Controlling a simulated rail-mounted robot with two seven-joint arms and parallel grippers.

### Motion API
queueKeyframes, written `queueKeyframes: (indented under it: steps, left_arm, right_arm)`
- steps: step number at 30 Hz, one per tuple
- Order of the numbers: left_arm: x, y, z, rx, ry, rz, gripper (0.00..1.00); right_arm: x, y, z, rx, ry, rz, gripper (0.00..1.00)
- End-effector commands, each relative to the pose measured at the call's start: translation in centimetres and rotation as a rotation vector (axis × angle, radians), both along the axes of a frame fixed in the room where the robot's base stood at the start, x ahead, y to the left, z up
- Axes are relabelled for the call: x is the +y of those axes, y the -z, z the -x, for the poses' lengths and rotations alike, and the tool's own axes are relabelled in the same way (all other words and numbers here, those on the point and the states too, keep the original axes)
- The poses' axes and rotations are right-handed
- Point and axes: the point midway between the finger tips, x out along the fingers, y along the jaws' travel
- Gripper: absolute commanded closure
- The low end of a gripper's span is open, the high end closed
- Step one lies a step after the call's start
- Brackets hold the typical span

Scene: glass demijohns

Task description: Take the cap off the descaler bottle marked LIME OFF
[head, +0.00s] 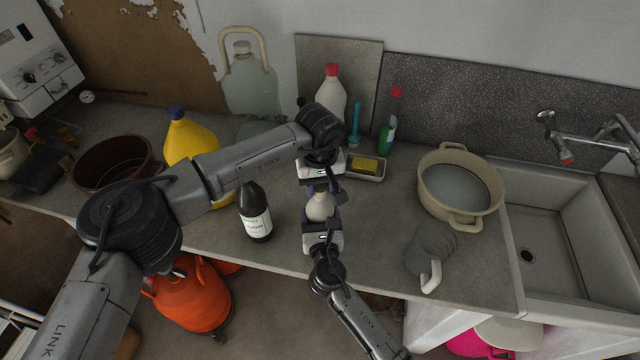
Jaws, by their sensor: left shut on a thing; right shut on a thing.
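A small cream-white bottle (319,207) is between my two grippers, near the front edge of the worktop. Its label is not readable here, so I cannot confirm the LIME OFF marking. My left gripper (321,185) comes down from above and is shut at the top of the bottle. A bit of purple shows there, seemingly the cap, which is mostly hidden by the fingers. My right gripper (321,221) comes from the front and is shut on the bottle's body. I cannot tell whether the cap is seated or loose.
A dark brown bottle (255,212) stands left of the grippers. Behind are a yellow jug (188,138), a white red-capped bottle (331,97), a green bottle (387,135) and a sponge tray (376,177).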

Motion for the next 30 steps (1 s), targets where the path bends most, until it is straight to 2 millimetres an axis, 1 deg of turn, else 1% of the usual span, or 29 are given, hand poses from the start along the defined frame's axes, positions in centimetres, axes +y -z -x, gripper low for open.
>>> queueKeyframes:
  steps: [1, 5, 8, 11, 30]
  left_arm:
    - [0.01, 0.00, 0.00, 0.000, 0.000, 0.000, 0.79]
    - [0.02, -0.01, -0.01, 0.000, 0.000, 0.000, 0.91]
    - [0.02, -0.01, -0.01, 0.000, -0.021, -0.001, 0.91]
    - [0.03, -0.01, 0.01, 0.000, -0.134, -0.001, 0.91]
    - [0.01, -0.07, 0.07, 0.001, -1.427, -0.001, 0.91]
  right_arm:
    - [-0.02, 0.03, 0.00, 0.001, 0.000, -0.001, 0.93]
    - [-0.02, 0.03, 0.00, 0.001, 0.001, -0.002, 0.93]
    - [-0.03, 0.03, 0.00, 0.001, 0.001, -0.002, 0.93]
    - [-0.03, 0.03, 0.00, 0.001, 0.001, -0.002, 0.93]
    - [-0.05, 0.03, -0.01, 0.001, 0.001, -0.002, 0.93]
